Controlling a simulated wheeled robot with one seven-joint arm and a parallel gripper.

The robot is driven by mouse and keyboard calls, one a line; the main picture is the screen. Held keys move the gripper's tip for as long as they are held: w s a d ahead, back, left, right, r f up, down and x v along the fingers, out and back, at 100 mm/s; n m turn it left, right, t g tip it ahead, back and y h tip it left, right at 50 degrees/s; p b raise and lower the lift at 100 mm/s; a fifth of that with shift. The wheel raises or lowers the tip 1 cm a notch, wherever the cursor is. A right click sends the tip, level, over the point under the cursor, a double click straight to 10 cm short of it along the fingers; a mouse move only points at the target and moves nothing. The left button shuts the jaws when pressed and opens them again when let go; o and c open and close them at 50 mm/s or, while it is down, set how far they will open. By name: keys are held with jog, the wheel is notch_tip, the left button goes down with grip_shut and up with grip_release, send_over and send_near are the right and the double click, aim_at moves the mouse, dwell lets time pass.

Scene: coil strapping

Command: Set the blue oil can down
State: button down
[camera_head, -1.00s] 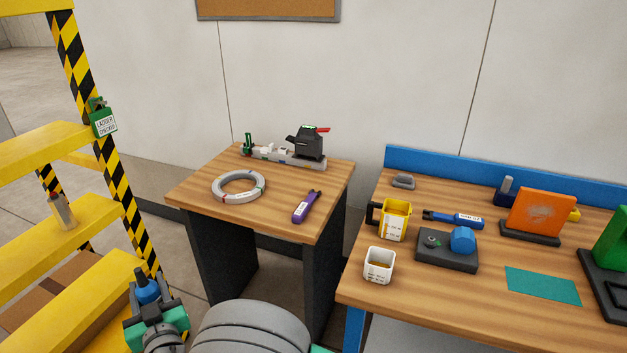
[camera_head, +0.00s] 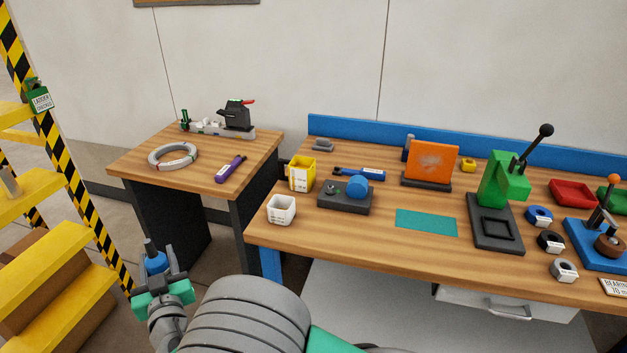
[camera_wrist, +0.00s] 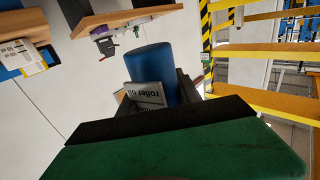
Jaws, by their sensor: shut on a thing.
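The blue oil can (camera_head: 155,261) is held in my gripper (camera_head: 161,277) at the lower left of the head view, beside the yellow ladder steps and in front of the small table. In the wrist view the blue can (camera_wrist: 153,62) stands out beyond the jaws, with a white label whose text ends in "oil". My gripper is shut on it. The can is in the air, clear of both table tops. Its lower part is hidden by the jaws.
The small wooden table (camera_head: 133,160) bears a grey coil (camera_head: 173,155), a purple tool (camera_head: 230,168) and a strapping device (camera_head: 236,115). The workbench (camera_head: 370,258) bears a white cup (camera_head: 281,209), a yellow container (camera_head: 301,173) and a green press (camera_head: 503,185). Yellow ladder steps (camera_head: 65,307) stand left.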

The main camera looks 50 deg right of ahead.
jog(key=s+d+r+m+g+h+b, duration=0.2)
jog(key=d+m+g+h, duration=0.15)
jog(key=d, duration=0.75)
jog(key=s+d+r+m+g+h+b, duration=0.2)
jog(key=s+d+m+g+h+b, duration=0.15)
jog(key=d, duration=0.75)
jog(key=s+d+r+m+g+h+b, duration=0.1)
jog(key=d+m+g+h, duration=0.25)
jog(key=d, duration=0.65)
jog(key=shift+n+y, duration=0.25)
jog(key=shift+n, duration=0.2)
jog(key=s+d+f, duration=0.2)
jog(key=d+f, duration=0.1)
jog(key=d, duration=0.1)
jog(key=s+d+f+p, duration=0.1)
jog(key=s+d+f, duration=0.1)
jog(key=d+f, duration=0.1)
jog(key=s+d+f, duration=0.2)
jog(key=d+f, duration=0.1)
jog(key=d, duration=0.2)
jog(key=shift+d+f+p, duration=0.1)
jog(key=shift+d+p, duration=0.2)
jog(key=f, duration=0.3)
jog(key=shift+d, duration=0.2)
jog(key=shift+f, duration=0.25)
jog(key=shift+f, duration=0.15)
